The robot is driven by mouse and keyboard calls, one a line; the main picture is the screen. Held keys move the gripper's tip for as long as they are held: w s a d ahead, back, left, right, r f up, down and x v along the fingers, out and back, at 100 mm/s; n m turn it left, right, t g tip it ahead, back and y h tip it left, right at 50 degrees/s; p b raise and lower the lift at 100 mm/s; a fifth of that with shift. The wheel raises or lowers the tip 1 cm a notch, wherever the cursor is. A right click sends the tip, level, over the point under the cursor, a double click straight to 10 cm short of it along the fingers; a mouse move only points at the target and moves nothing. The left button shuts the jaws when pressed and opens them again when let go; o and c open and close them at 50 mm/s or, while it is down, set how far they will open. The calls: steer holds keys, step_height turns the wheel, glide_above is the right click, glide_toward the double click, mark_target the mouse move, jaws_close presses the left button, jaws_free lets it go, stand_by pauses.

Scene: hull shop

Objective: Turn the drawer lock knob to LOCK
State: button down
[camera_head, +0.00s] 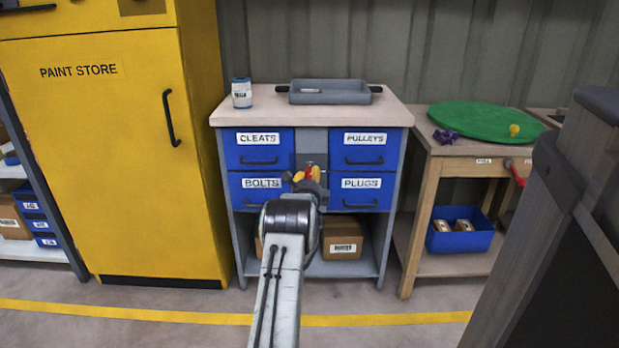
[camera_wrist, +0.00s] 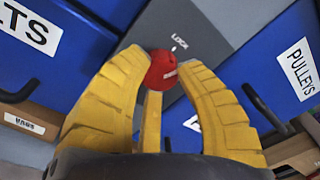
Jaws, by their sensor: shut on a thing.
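The red lock knob (camera_wrist: 161,70) sits on the grey panel of the drawer cabinet, between the blue drawers. The word LOCK (camera_wrist: 180,40) is printed on the panel in the wrist view, with a small white mark below it. A short white line on the knob lies toward its right side in that view, not clearly in line with the LOCK mark. My gripper (camera_wrist: 160,62) has its yellow fingers shut on the knob. In the head view my gripper (camera_head: 305,175) is at the panel and mostly hides the knob. Other lock labels cannot be read.
The cabinet's worktop (camera_head: 225,112) holds a grey tray (camera_head: 330,97) and a can (camera_head: 242,93). Drawer handles (camera_head: 364,161) stick out on both sides. A yellow paint store (camera_head: 110,190) stands left, a wooden bench (camera_head: 422,200) right.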

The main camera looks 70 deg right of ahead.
steer(key=n, duration=0.4)
steer(key=shift+w+r+n, duration=0.1)
steer(key=shift+w+n, duration=0.05)
steer(key=shift+n, duration=0.25)
steer(key=c, duration=0.8)
jaws_free()
steer(key=shift+f+v, duration=0.15)
steer(key=shift+v, duration=2.85)
steer(key=shift+f+v, duration=0.2)
steer(key=shift+v, duration=2.8)
steer(key=shift+r, duration=0.1)
